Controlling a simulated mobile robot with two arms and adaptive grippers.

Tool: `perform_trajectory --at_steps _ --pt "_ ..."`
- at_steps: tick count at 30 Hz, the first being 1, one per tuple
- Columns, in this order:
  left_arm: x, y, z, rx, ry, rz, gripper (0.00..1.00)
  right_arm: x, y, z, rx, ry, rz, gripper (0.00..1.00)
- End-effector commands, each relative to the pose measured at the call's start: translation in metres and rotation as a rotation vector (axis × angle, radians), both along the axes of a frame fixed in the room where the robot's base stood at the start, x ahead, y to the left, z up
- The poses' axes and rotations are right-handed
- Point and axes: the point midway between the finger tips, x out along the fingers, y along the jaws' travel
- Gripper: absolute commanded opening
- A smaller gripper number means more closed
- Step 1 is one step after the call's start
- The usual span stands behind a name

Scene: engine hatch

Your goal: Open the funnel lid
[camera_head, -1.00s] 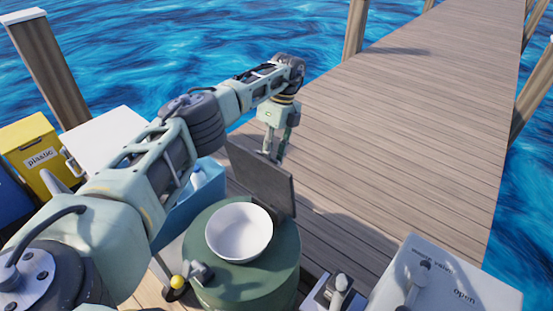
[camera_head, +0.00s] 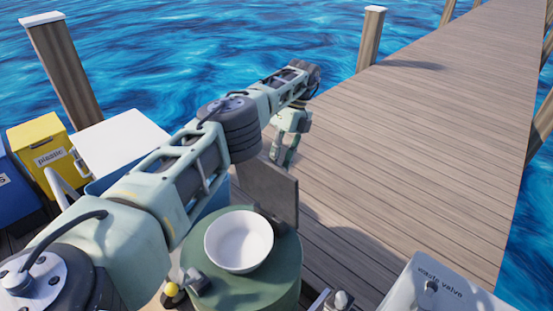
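The funnel (camera_head: 239,240) is a white round bowl set in the top of a green drum (camera_head: 280,270). Its lid (camera_head: 277,192) is a dark grey square plate that stands upright behind the bowl, hinged at the drum's rear edge. The bowl's mouth is uncovered. My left arm reaches in from the left, and my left gripper (camera_head: 283,155) points down just behind the lid's upper edge. Its fingertips are partly hidden or close to the lid; contact and finger opening are unclear.
A grey box labelled waste valve (camera_head: 440,290) stands at the lower right. A yellow plastic bin (camera_head: 42,152) and a white-topped box (camera_head: 120,147) are at the left. A wooden dock (camera_head: 400,150) runs away with water on both sides.

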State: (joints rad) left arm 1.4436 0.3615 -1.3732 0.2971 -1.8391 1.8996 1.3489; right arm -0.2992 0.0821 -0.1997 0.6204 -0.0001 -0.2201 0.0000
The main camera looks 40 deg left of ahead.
Motion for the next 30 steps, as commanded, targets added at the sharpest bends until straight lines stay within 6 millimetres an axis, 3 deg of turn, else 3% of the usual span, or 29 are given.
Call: perform_trajectory --at_steps 2,3,9,25,30 --pt "0.002 -0.005 -0.008 -0.009 -0.008 -0.002 0.0 0.0 0.0 -0.001 0.0 0.001 -0.001 0.0" --pt "0.002 -0.005 -0.008 -0.009 -0.008 -0.002 0.12 0.0 0.0 -0.001 0.0 0.001 -0.001 0.0" --pt "0.002 -0.004 -0.007 -0.007 -0.01 -0.003 0.29 -0.002 0.0 -0.001 0.0 0.002 -0.001 0.0" --pt "0.002 -0.001 -0.001 -0.003 -0.01 -0.002 0.29 -0.001 0.003 0.0 0.004 0.001 -0.001 0.0" --pt "0.003 -0.001 0.017 -0.003 -0.013 -0.003 0.29 -0.001 0.002 0.0 0.003 0.001 -0.001 0.0"
